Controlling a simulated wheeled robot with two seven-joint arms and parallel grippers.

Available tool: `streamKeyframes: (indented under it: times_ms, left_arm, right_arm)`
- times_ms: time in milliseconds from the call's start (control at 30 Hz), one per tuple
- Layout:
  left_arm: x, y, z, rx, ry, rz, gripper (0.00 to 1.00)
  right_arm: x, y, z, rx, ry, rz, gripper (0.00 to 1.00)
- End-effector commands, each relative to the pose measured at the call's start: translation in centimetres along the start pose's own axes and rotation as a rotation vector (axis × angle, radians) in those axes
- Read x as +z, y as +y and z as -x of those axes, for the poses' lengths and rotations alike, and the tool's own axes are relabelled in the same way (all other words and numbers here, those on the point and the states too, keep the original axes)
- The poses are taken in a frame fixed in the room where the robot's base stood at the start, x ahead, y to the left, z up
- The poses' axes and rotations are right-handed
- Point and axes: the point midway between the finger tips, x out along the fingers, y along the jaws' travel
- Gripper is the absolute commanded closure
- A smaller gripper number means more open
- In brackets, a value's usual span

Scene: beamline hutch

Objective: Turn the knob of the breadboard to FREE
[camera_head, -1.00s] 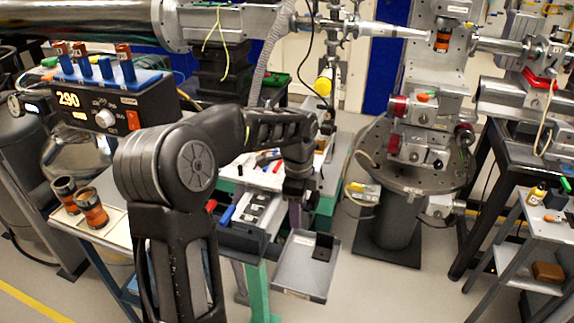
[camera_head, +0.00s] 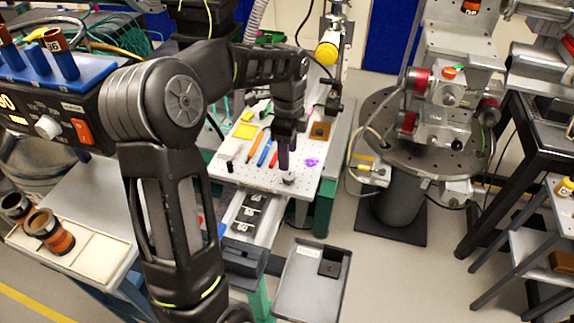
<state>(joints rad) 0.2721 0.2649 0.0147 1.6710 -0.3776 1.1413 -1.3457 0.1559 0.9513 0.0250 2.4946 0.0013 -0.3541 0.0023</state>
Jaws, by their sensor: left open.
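The breadboard (camera_head: 222,168) is a pale perforated plate on a bench in the middle of the head camera view. A small dark grey knob (camera_head: 289,179) stands near its front edge; its lettering is too small to read. My left gripper (camera_head: 285,165) points down over the board, with its fingers just above and behind the knob in the picture. It is open and holds nothing that I can see. I cannot tell whether the fingertips touch the knob. My right gripper is out of view.
Coloured pens (camera_head: 263,150), a yellow note (camera_head: 245,131) and a brown block (camera_head: 320,130) lie on the breadboard. A drawer with dark blocks (camera_head: 247,212) and a grey tray (camera_head: 305,285) are in front. A round stage (camera_head: 375,105) stands to the right.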

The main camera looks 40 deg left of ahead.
Motion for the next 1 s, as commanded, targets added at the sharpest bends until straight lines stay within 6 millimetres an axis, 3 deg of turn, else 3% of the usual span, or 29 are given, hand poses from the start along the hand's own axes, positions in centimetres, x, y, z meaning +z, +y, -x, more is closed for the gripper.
streamKeyframes:
  times_ms: [267,700,1000]
  left_arm:
    - [0.0,0.0,-0.6,0.001,0.0,0.0,0.47]
    - [0.0,0.1,-6.6,0.003,-0.001,-0.001,0.47]
    - [0.0,0.0,-7.9,0.0,0.0,0.001,0.47]
  right_arm:
    - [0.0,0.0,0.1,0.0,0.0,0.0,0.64]
    - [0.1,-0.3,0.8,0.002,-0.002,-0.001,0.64]
    - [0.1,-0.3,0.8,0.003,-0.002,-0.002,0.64]
